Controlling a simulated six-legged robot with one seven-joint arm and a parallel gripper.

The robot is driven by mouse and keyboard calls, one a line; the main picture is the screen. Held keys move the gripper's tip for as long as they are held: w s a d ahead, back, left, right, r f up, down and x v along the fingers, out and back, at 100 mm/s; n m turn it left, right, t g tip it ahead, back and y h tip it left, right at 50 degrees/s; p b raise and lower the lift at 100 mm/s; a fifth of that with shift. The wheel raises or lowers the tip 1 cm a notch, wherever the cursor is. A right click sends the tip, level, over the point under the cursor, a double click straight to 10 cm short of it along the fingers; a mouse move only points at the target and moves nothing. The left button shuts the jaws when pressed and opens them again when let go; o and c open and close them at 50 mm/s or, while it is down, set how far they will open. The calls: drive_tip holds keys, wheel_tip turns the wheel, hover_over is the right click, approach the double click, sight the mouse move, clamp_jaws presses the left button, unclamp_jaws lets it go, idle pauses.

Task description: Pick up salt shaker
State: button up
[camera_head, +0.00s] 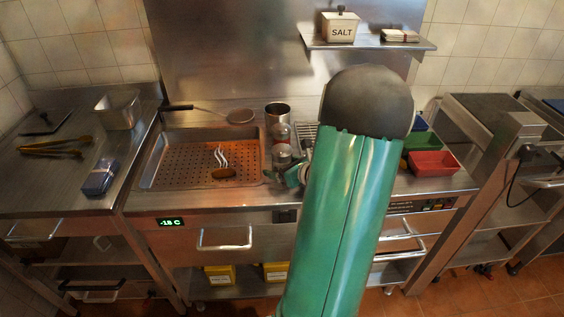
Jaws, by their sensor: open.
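A pale box marked SALT (341,27), with a dark knob on its lid, stands on the wall shelf. A small greyish upright object (280,132), maybe a shaker, shows in front of a metal cup; I cannot tell clearly what it is. My gripper (290,172) is low beside this small object, near the right edge of the perforated tray, and is open. It is small and partly hidden by my green arm, so I cannot tell whether it touches the object or surrounds it.
The perforated tray (160,177) holds a browned piece of food with steam marks. A metal cup (278,111) stands behind. A long-handled ladle (238,116) lies at the back. Red (433,163) and green bins stand right; tongs (55,147) and a blue pack (100,177) lie left.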

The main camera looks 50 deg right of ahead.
drive_tip(key=c, duration=1.2)
drive_tip(key=shift+r, duration=0.1)
